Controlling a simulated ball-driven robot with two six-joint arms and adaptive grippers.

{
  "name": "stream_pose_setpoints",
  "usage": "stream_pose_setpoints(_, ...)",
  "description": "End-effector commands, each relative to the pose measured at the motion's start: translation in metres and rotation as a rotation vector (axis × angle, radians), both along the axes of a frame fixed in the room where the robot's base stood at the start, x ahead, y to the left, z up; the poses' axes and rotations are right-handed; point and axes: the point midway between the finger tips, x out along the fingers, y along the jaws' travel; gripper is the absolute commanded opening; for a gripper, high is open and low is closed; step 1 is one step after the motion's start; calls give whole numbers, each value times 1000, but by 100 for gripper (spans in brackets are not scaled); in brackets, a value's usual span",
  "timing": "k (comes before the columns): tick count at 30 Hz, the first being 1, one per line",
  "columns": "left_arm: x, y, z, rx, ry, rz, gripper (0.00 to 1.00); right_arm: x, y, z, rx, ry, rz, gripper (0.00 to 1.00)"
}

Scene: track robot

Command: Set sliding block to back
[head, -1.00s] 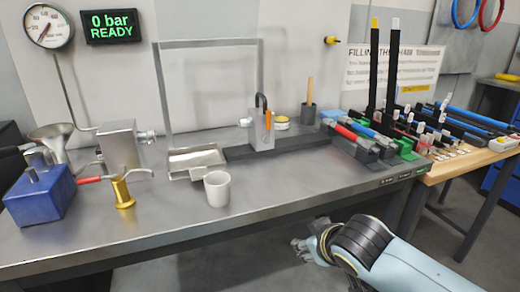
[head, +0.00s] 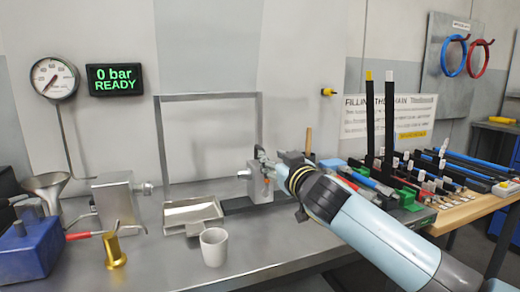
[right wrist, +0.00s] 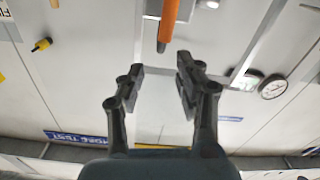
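The sliding block (head: 257,186) is a grey metal block on a dark rail (head: 236,206) on the bench, with an orange handle (right wrist: 169,22) that shows at the top of the right wrist view. My right gripper (head: 268,164) is at the block's upper right side in the head view and partly covers it. In the right wrist view the gripper (right wrist: 159,80) is open with nothing between its fingers. The orange handle is just beyond the fingertips, above the gap between them. I cannot tell whether a finger touches the block. My left gripper is not in view.
A metal tray (head: 191,213) and a white cup (head: 214,247) stand left of the block. A thin upright frame (head: 159,140) rises behind the tray. Tools and dark racks (head: 410,185) fill the right side. A display (head: 115,79) reads 0 bar READY.

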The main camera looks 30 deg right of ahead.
Motion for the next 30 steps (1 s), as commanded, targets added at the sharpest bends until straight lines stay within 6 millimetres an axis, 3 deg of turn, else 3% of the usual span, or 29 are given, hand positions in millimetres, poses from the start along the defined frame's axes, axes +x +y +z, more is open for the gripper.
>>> stream_pose_setpoints(9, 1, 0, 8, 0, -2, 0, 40, 61, -14, 2, 1, 1, -2, 34)
stream_pose_setpoints(15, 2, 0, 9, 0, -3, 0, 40, 86, -20, 0, 2, 2, -2, 34)
stream_pose_setpoints(26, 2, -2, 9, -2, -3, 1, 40, 93, -21, 0, 1, 3, -1, 34)
stream_pose_setpoints(30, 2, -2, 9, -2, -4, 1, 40, 92, -21, 0, 1, 3, -1, 19)
